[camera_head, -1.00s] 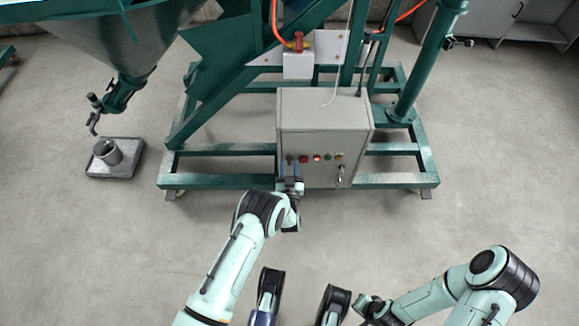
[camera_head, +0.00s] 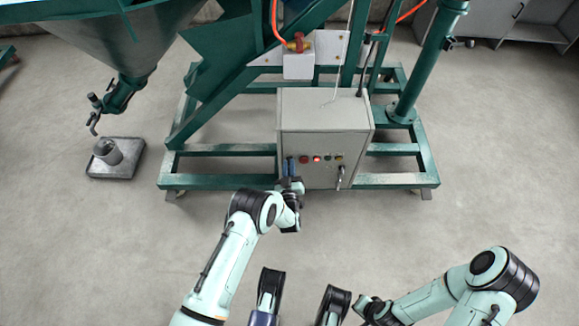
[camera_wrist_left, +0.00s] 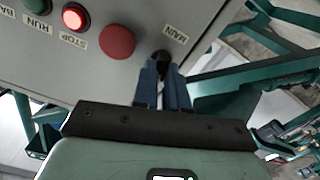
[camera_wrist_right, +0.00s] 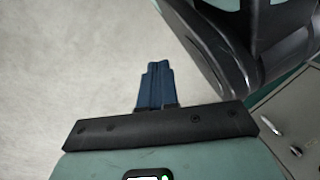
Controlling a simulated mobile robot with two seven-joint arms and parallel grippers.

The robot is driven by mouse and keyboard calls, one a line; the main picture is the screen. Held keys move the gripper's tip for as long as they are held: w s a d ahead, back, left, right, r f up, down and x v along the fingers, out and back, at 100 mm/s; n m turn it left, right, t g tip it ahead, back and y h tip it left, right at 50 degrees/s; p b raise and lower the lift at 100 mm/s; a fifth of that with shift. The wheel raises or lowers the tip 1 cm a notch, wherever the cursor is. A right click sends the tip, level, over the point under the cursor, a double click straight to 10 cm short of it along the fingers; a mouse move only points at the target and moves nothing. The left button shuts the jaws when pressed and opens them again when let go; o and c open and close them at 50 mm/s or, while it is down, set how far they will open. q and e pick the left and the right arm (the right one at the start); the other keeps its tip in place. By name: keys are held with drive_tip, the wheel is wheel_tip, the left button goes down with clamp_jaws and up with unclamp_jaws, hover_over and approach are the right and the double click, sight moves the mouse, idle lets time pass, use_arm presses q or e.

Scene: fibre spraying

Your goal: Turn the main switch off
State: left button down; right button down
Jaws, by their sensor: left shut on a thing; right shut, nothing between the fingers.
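The grey control box (camera_head: 324,125) stands on the green frame. In the left wrist view its front panel (camera_wrist_left: 90,75) appears upside down and tilted. The black main switch knob (camera_wrist_left: 161,56) sits beside the label MAIN (camera_wrist_left: 175,34). My left gripper (camera_wrist_left: 161,70) is shut on this knob, its blue fingers on either side; they partly hide it. In the head view the left gripper (camera_head: 290,167) is at the panel's left end. My right gripper (camera_wrist_right: 156,68) is shut and empty, over bare floor, away from the box.
A red stop button (camera_wrist_left: 117,41), a lit red lamp (camera_wrist_left: 74,17) and a green button (camera_wrist_left: 36,5) lie in a row beside the knob. A lever handle (camera_head: 340,176) is at the panel's right.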

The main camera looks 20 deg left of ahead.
use_arm(q)
drive_tip(key=shift+s+f+n+b, duration=0.1)
drive_tip(key=shift+n+b, duration=0.1)
drive_tip(key=shift+n, duration=2.15)
drive_tip(key=shift+w+f+n+b, duration=0.1)
drive_tip(key=shift+f+n+b, duration=0.05)
drive_tip(key=shift+n, duration=2.25)
drive_tip(key=shift+s+f+n+b, duration=0.1)
drive_tip(key=shift+n+b, duration=0.1)
drive_tip(key=shift+n, duration=2.15)
use_arm(e)
drive_tip(key=shift+s+d+f+g, duration=0.1)
drive_tip(key=shift+s+f+g, duration=0.1)
drive_tip(key=shift+s+f, duration=0.3)
drive_tip(key=shift+s+d+f+g, duration=0.1)
drive_tip(key=shift+s+f+g, duration=0.15)
drive_tip(key=shift+s, duration=0.35)
use_arm(q)
drive_tip(key=c, duration=1.2)
unclamp_jaws()
drive_tip(key=shift+o, duration=0.2)
drive_tip(key=shift+r, duration=0.1)
